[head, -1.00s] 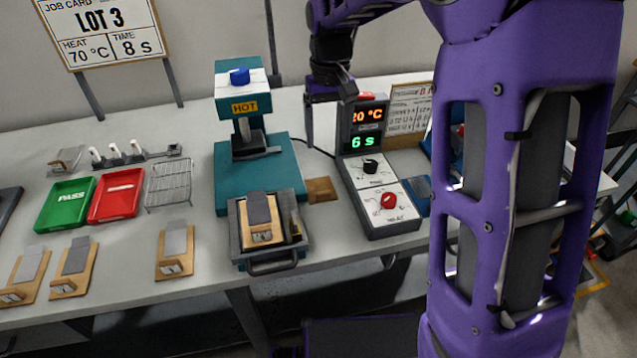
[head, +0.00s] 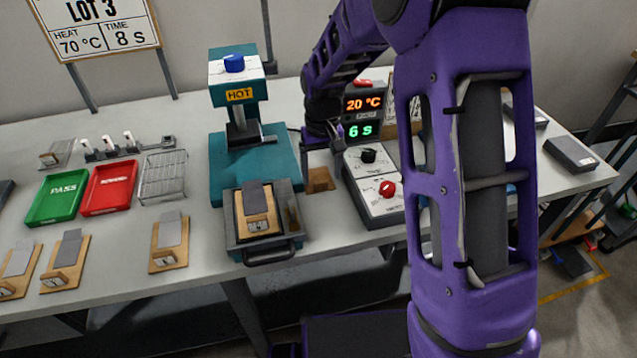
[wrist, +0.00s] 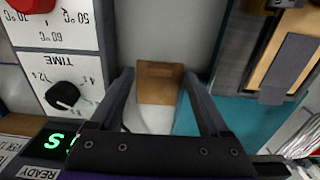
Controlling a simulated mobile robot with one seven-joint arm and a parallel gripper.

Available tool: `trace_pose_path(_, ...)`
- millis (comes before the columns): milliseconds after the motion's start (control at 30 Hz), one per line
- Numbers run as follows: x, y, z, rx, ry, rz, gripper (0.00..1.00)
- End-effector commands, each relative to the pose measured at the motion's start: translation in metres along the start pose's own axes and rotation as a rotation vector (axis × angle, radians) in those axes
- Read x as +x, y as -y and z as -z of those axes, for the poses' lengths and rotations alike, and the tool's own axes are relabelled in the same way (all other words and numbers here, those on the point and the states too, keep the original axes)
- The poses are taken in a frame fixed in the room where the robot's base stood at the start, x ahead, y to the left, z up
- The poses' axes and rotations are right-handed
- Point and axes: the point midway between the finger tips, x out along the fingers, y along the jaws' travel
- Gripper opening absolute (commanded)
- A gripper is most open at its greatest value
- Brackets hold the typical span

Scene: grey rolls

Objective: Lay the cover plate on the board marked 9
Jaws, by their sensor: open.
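A small brown square plate (head: 319,180), which looks like the cover plate, lies flat on the table between the teal press and the control box. It also shows in the wrist view (wrist: 160,82). My gripper (wrist: 158,78) is open above it, one finger to each side in that view, with nothing held. In the head view my gripper (head: 325,142) is partly hidden by my arm. One wooden board (head: 257,212) with a grey strip sits in the press's tray. Other boards (head: 169,241) (head: 66,262) (head: 18,272) lie at the front left. Their marks are too small to read.
The teal press (head: 238,125) marked HOT stands left of the plate. A green PASS tray (head: 58,198), red tray (head: 109,188) and wire rack (head: 163,176) are further left.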

Motion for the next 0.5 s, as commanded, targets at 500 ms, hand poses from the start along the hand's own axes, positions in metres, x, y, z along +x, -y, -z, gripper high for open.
trace_pose_path(500, 0.027, 0.001, 0.001, 0.001, -0.001, 0.000, 0.60)
